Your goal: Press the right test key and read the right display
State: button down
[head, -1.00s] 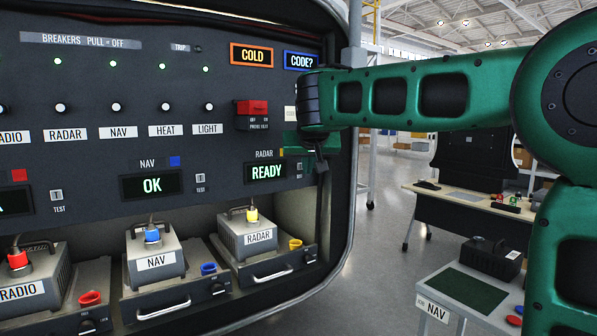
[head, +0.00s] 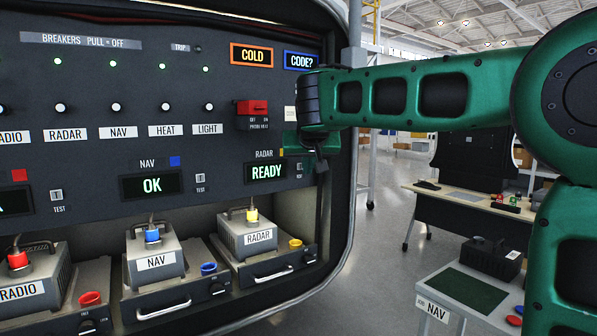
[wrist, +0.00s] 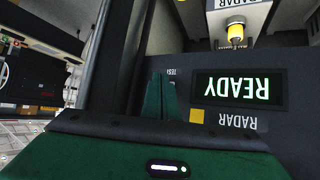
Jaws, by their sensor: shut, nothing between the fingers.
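The right display (head: 266,172), under the RADAR label, reads READY in the head view. It also shows upside down in the wrist view (wrist: 238,89), beside a yellow square. The right test key (head: 299,167) is small and sits just right of this display. In the wrist view its TEST label is partly covered by my fingers, and the key itself is hidden. My gripper (wrist: 160,82) is shut and empty, its green fingers pointing at the panel near the key. In the head view it shows at the panel's right edge; contact with the key cannot be told.
A red guarded switch (head: 252,107) sits above the right display. The RADAR box (head: 246,235) stands in the bay below. The panel's thick frame is close on the right. A worktable (head: 470,205) stands behind my arm.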

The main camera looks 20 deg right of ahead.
jog(key=shift+w, duration=0.2)
jog(key=shift+w+a, duration=0.1)
jog(key=shift+w, duration=0.05)
jog(key=shift+w+a, duration=0.1)
jog(key=shift+w, duration=0.25)
dwell(0.9)
jog(key=shift+s, duration=0.15)
jog(key=shift+s+d, duration=0.2)
jog(key=shift+s, duration=0.4)
jog(key=shift+s, duration=0.1)
jog(key=shift+s+d, duration=0.25)
jog(key=shift+s, duration=0.55)
jog(key=shift+s+d, duration=0.2)
jog(key=shift+s, duration=0.55)
jog(key=shift+s+d, duration=0.25)
jog(key=shift+s, duration=0.55)
